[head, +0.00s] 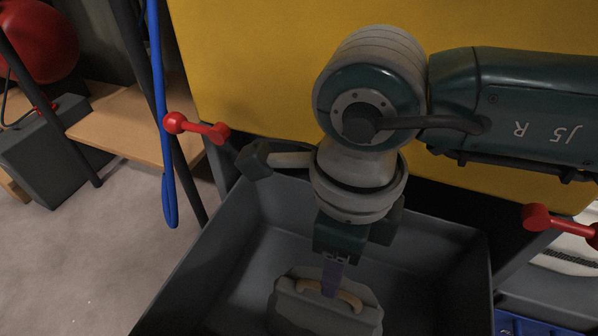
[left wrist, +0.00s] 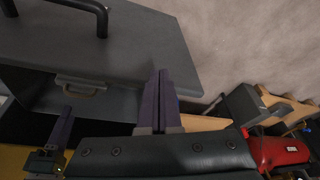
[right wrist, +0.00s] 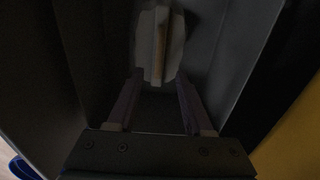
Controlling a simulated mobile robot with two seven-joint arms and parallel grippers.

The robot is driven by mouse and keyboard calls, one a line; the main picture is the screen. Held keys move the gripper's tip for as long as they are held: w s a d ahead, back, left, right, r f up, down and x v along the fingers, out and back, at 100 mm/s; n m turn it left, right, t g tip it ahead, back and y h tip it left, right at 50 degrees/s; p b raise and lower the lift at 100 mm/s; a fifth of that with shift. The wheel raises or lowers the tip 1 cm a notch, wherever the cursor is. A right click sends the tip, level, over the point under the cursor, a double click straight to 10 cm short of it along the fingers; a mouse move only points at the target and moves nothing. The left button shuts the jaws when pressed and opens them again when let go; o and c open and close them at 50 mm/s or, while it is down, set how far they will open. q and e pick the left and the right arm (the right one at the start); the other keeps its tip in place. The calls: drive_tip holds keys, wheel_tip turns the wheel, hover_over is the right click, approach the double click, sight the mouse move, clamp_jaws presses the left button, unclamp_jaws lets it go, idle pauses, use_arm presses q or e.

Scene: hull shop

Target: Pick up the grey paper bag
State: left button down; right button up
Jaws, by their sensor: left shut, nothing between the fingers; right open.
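The grey paper bag (head: 350,318) with a tan handle (head: 349,299) sits in the deep grey bin (head: 167,300). My right gripper (head: 333,280) points down into the bin, in front of part of the handle in the head view. In the right wrist view the bag (right wrist: 174,50) and its upright handle lie ahead of my open right fingers (right wrist: 158,102), with nothing between them. The bag's handle (left wrist: 80,86) also shows in the left wrist view. My left gripper (left wrist: 158,100) is shut and empty, apart from the bag; the head view does not show it.
A yellow panel (head: 260,70) stands behind the bin. Red knobbed bars (head: 197,128) stick out at left and right. A blue strap (head: 162,110) hangs at left. Open floor (head: 90,255) lies left of the bin.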

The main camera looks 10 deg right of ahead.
sight(324, 315)
drive_tip(key=f, duration=0.1)
drive_tip(key=f+b, duration=0.1)
drive_tip(key=f, duration=0.1)
drive_tip(key=shift+s+a+f+b, duration=0.1)
drive_tip(key=shift+s+a+b, duration=0.1)
drive_tip(key=shift+s+b, duration=0.1)
drive_tip(key=shift+w+f+b, duration=0.2)
drive_tip(key=shift+f+b, duration=0.35)
wheel_tip(324, 315, down, 4)
drive_tip(key=b, duration=0.3)
drive_tip(key=shift+w+f+b, duration=0.1)
drive_tip(key=shift+b, duration=0.3)
drive_tip(key=shift+c, duration=0.3)
clamp_jaws()
drive_tip(key=shift+r, duration=0.2)
